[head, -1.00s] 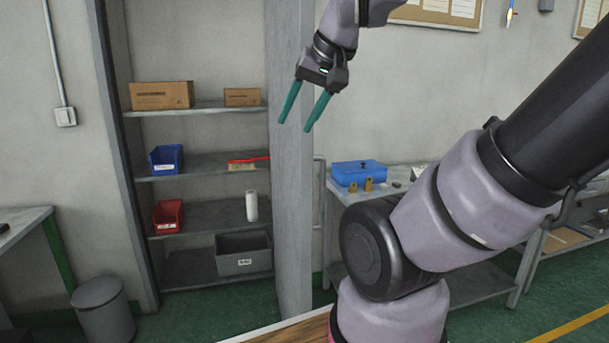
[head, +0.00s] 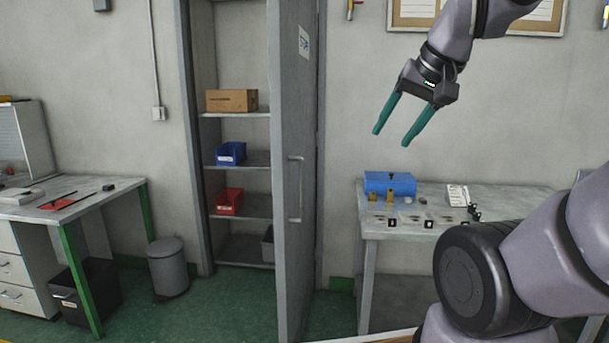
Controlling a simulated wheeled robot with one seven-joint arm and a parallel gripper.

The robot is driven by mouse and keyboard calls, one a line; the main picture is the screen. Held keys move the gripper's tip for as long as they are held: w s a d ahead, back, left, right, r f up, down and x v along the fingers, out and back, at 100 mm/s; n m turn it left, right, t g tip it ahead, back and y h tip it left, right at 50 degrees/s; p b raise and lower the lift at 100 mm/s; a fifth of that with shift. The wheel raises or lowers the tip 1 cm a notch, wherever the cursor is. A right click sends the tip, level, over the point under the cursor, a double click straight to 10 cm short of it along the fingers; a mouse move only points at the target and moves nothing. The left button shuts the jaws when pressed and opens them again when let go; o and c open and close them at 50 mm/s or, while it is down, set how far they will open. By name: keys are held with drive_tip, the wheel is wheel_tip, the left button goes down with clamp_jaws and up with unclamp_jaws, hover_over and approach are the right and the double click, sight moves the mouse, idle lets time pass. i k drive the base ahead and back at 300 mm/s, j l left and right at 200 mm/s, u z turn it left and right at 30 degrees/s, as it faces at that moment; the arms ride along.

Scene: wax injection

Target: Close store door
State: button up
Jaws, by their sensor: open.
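The store door (head: 290,248) is a tall grey panel standing open, seen at a steep angle to the right of the store cabinet opening. It has a vertical bar handle (head: 298,188) on its right-hand face and a paper label (head: 304,42) near the top. The open cabinet shows shelves (head: 236,162) with a cardboard box (head: 231,100), a blue bin (head: 230,153) and a red bin (head: 229,201). A grey bin (head: 267,243) is partly hidden behind the door. My gripper (head: 390,136) is open and empty, raised to the right of the door and apart from it.
A bin (head: 168,268) and a desk (head: 130,188) stand to the left. Green floor (head: 222,305) is clear before the cabinet.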

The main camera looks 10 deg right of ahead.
sight(292, 25)
drive_tip(key=i+l+u, duration=0.25)
drive_tip(key=i+l, duration=0.2)
drive_tip(key=l, duration=0.25)
drive_tip(key=i+l+u, duration=0.15)
drive_tip(key=l, duration=0.25)
drive_tip(key=i+l+u, duration=0.1)
drive_tip(key=i+l, duration=0.15)
drive_tip(key=l, duration=0.15)
drive_tip(key=k+j+u, duration=0.2)
drive_tip(key=k+j, duration=0.15)
drive_tip(key=j, duration=0.25)
